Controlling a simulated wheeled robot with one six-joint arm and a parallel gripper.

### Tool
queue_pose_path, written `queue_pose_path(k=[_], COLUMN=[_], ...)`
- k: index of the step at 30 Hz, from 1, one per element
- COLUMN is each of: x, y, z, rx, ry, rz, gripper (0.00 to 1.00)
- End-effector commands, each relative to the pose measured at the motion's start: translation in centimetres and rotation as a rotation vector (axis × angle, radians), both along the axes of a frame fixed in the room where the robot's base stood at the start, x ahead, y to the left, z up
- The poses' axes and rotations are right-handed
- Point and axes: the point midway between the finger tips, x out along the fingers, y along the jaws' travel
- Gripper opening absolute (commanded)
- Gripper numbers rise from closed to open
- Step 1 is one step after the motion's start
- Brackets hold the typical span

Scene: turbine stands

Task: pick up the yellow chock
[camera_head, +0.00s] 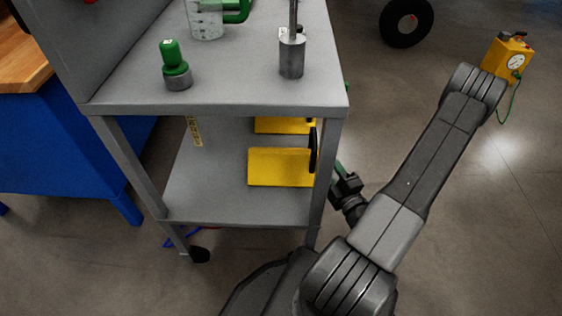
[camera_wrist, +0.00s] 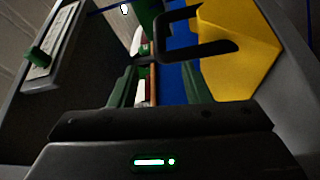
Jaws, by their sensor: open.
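A yellow chock (camera_head: 279,168) with a black handle (camera_head: 314,150) sits on the lower shelf of the grey cart, near its right side. A second yellow piece (camera_head: 284,125) shows behind it, partly hidden by the cart's top. My gripper (camera_head: 339,172) is just outside the cart's right side, by the handle. In the wrist view my gripper (camera_wrist: 157,84) is open, its green fingers apart with nothing clearly held. A yellow chock (camera_wrist: 236,45) fills the upper right there, and its black handle (camera_wrist: 190,51) crosses ahead of the fingertips. Whether they touch is unclear.
The cart's top (camera_head: 235,75) carries a green-capped part (camera_head: 175,68), a metal cylinder (camera_head: 291,57) and a clear jug (camera_head: 206,20). A cart leg stands close to my gripper. A blue bench (camera_head: 60,130) is at left. The floor at right is mostly open.

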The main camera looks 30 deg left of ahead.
Motion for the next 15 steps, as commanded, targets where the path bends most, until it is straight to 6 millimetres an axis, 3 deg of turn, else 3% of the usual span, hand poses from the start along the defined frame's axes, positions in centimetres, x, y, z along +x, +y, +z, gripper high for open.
queue_pose_path(k=[9,15], x=[2.7,3.5], y=[3.4,4.3], z=[0.3,0.4], rx=[-0.003,-0.001], ry=[-0.002,-0.001], rz=[0.004,0.0], gripper=[0.43,0.43])
